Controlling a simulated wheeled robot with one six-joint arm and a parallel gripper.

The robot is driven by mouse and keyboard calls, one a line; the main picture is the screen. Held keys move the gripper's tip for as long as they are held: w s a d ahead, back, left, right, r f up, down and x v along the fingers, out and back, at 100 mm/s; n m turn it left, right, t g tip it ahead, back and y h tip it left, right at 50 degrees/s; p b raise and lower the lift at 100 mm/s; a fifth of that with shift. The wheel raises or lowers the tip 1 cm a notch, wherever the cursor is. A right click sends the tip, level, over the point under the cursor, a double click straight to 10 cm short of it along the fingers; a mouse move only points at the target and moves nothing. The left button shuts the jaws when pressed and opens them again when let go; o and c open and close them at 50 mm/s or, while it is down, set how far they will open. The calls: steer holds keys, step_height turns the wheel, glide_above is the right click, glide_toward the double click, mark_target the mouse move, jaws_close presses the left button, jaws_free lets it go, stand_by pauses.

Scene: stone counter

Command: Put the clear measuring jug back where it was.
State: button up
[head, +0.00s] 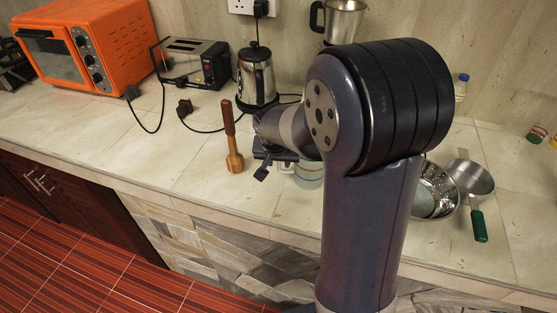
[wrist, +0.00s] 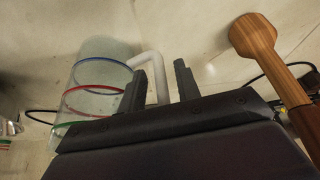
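The clear measuring jug (wrist: 92,92), with blue, red and green bands and a white handle, is at the left in the wrist view. In the head view the jug (head: 309,172) stands on the counter, partly hidden by my arm. My gripper (wrist: 160,70) is open. The jug's handle shows between its two fingers, nearer the left finger, with a gap to the right one. In the head view my gripper (head: 262,165) is just left of the jug. Whether a finger touches the handle I cannot tell.
A wooden pestle (head: 233,140) stands close left of my gripper, also seen in the wrist view (wrist: 256,40). A kettle (head: 256,78), toaster (head: 190,62) and orange oven (head: 85,45) stand behind. A metal bowl (head: 434,190) and green-handled pan (head: 470,178) are at right.

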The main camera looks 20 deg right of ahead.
steer(key=v, duration=1.2)
steer(key=shift+d+r, duration=0.1)
stand_by(1.3)
